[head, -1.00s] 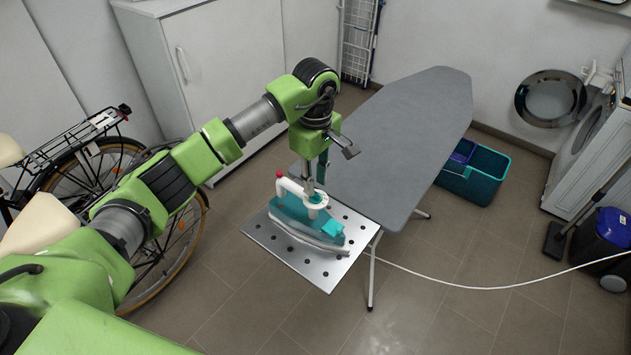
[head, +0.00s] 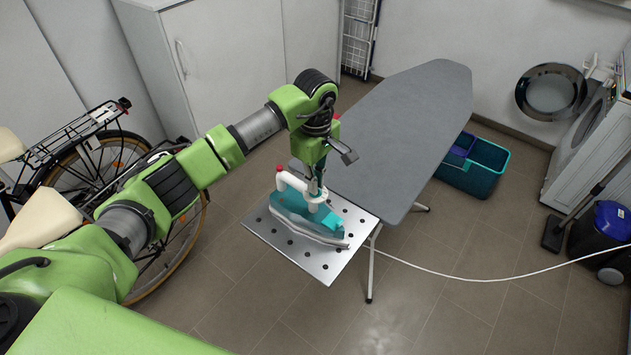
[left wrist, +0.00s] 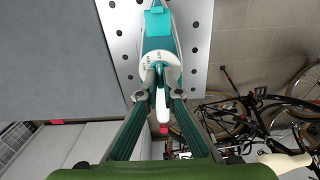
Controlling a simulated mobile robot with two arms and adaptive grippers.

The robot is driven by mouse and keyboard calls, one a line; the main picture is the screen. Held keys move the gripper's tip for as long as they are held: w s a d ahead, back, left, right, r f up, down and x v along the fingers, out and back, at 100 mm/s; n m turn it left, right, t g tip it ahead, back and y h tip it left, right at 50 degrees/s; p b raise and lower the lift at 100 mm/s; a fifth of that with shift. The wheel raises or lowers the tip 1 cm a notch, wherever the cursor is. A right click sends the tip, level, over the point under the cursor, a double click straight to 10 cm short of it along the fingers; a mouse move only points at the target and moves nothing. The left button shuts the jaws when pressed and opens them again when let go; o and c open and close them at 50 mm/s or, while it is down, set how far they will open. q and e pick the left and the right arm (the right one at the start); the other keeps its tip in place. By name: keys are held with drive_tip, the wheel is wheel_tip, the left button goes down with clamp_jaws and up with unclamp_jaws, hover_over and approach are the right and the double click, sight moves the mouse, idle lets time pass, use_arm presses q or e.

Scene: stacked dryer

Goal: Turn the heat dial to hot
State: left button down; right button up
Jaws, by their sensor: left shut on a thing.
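A teal and white iron (head: 290,208) rests on the perforated metal plate (head: 262,226) at the near end of the ironing board. Its white handle, with a red button (left wrist: 164,129), stands up beside the dial. The round white heat dial (left wrist: 148,60) is on top of the iron, with small markings too small to read and a teal middle. My left gripper (head: 317,190) points down from above at the dial. In the left wrist view its two fingers (left wrist: 159,93) straddle the dial's middle and are shut on it. My right gripper is not in view.
The grey ironing board (head: 410,130) stretches away behind the plate. A white cord (head: 480,279) runs right from the iron. A bicycle (head: 170,255) stands at left. The floor in front is clear.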

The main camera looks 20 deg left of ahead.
use_arm(q)
drive_tip(key=n+b, duration=0.3)
drive_tip(key=shift+f+n, duration=0.15)
drive_tip(key=shift+n, duration=0.15)
drive_tip(key=n+b, duration=0.4)
drive_tip(key=n, duration=0.1)
drive_tip(key=n+b, duration=0.2)
drive_tip(key=n, duration=0.2)
drive_tip(key=shift+n, duration=0.4)
drive_tip(key=n+b, duration=0.2)
drive_tip(key=n, duration=0.3)
drive_tip(key=shift+n, duration=0.3)
drive_tip(key=n+b, duration=0.2)
drive_tip(key=n, duration=0.3)
drive_tip(key=shift+r, duration=0.2)
drive_tip(key=n+b, duration=0.1)
drive_tip(key=n, duration=0.5)
drive_tip(key=shift+n+b, duration=0.35)
drive_tip(key=shift+n, duration=0.05)
drive_tip(key=n+b, duration=0.1)
drive_tip(key=n, duration=0.4)
drive_tip(key=n+b, duration=0.1)
drive_tip(key=n, duration=0.4)
drive_tip(key=shift+r+n, duration=0.1)
drive_tip(key=shift+n, duration=0.3)
